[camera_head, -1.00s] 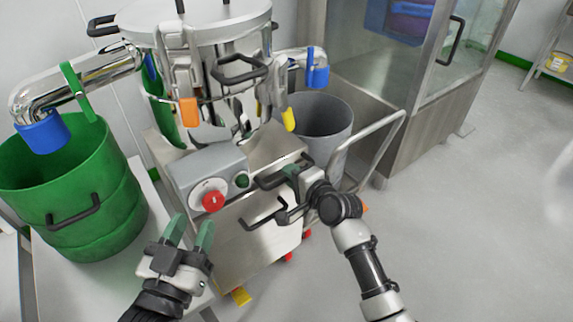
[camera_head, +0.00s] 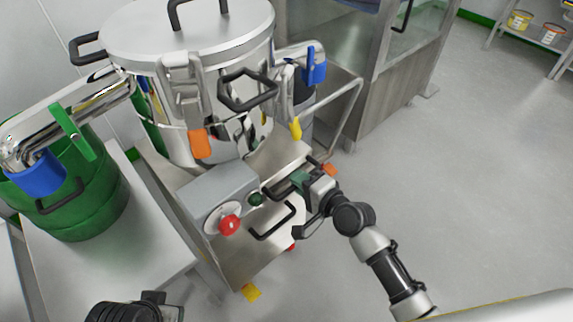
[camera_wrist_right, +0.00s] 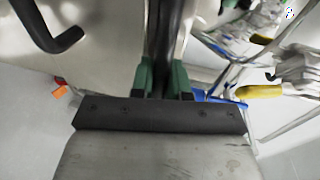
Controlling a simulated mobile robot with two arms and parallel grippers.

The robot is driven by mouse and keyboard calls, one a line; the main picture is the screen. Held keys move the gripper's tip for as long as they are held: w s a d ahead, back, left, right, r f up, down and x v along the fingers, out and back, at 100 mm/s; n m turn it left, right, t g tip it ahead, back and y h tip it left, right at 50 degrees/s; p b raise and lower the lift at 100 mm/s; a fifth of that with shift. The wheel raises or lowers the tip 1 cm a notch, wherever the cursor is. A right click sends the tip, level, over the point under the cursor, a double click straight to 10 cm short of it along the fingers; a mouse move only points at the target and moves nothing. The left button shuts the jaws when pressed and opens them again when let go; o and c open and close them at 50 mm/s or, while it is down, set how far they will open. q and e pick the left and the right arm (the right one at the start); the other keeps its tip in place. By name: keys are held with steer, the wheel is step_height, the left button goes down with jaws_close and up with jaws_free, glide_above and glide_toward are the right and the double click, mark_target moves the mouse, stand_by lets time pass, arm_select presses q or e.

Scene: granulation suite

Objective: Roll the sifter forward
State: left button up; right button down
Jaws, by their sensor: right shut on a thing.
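The sifter (camera_head: 190,105) is a shiny steel drum with a lid, on a steel wheeled cart (camera_head: 240,265). A grey control box (camera_head: 215,195) with a red button (camera_head: 229,225) sits on the cart. My right gripper (camera_head: 287,186) is shut on a black handle at the cart's near side. The right wrist view shows the green fingertips (camera_wrist_right: 160,82) on either side of the black handle bar (camera_wrist_right: 163,40). A second black handle (camera_head: 273,222) is beside it, apart from the gripper. My left gripper (camera_head: 160,302) is partly in view at the bottom left; its fingers are hidden.
The floor (camera_head: 460,190) on the right is clear. A shelf (camera_head: 535,40) holds tubs.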

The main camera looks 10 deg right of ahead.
steer(key=s+d, duration=0.3)
steer(key=s, duration=0.1)
steer(key=shift+s+f+p, duration=0.1)
steer(key=shift+f+p, duration=0.1)
steer(key=shift+p, duration=0.1)
steer(key=c, duration=1.5)
jaws_free()
steer(key=o, duration=0.4)
steer(key=shift+s+d+r, duration=0.1)
steer(key=shift+s+d, duration=0.05)
steer(key=v, duration=1)
steer(key=shift+s+d, duration=0.15)
steer(key=shift+s, duration=0.15)
